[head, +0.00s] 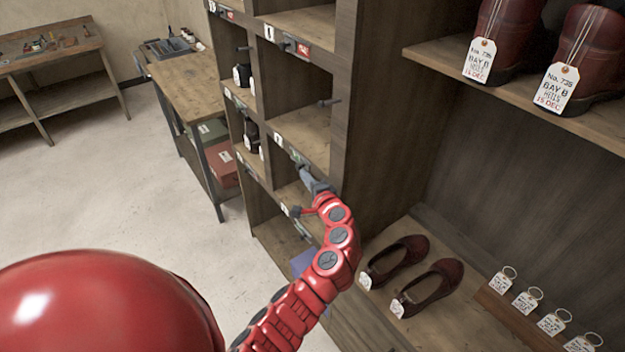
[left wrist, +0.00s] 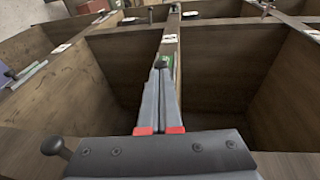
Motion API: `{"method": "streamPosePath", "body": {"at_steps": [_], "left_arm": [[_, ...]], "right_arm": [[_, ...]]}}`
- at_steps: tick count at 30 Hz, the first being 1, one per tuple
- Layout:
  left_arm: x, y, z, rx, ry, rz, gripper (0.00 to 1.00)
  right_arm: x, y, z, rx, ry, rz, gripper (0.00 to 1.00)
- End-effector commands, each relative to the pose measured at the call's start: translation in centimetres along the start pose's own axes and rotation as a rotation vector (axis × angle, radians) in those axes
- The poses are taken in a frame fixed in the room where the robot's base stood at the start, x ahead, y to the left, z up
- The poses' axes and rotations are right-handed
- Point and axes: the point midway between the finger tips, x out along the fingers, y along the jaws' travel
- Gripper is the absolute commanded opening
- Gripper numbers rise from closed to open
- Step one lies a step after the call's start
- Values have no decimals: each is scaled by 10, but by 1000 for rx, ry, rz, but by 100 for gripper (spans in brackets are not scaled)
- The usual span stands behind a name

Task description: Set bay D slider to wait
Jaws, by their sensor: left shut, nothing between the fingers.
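My left gripper (head: 304,172) is shut and empty, at the front edge of a pigeonhole shelf in the head view. In the left wrist view its closed fingers (left wrist: 160,82) point at a dark slider knob (left wrist: 160,61) on that edge. I cannot tell whether they touch it. A strip of green (left wrist: 174,72) shows beside the fingertips, and a white letter plate (left wrist: 170,39) lies just beyond. The plate's letter is too small to read, so I cannot confirm this is bay D. The gripper partly hides the slider. My right gripper is not in view.
Another slider (head: 303,48) shows red on a higher shelf edge. Dark pegs stick out from the uprights nearby. Tagged maroon shoes (head: 437,287) and key tags (head: 553,321) stand right of the pigeonholes. A wooden workbench (head: 185,80) stands behind left; the floor at left is clear.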

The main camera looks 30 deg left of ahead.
Motion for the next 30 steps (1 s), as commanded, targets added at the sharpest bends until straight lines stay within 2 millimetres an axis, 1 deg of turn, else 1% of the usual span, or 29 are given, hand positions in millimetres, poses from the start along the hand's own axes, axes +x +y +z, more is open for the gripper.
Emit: {"method": "streamPosePath", "body": {"at_steps": [1,6,20,23,27,30], "left_arm": [[4,-3,0,-1,-3,0,0],[15,-2,0,0,-1,-2,0],[19,0,0,-1,0,-2,0],[30,2,3,0,-1,-1,0],[56,-2,9,-2,-5,-2,0],[69,-6,11,-2,-1,-2,0]], "right_arm": [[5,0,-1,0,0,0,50],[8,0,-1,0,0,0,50],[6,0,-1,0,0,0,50],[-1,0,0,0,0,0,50],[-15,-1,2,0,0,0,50],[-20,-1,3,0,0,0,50]]}}
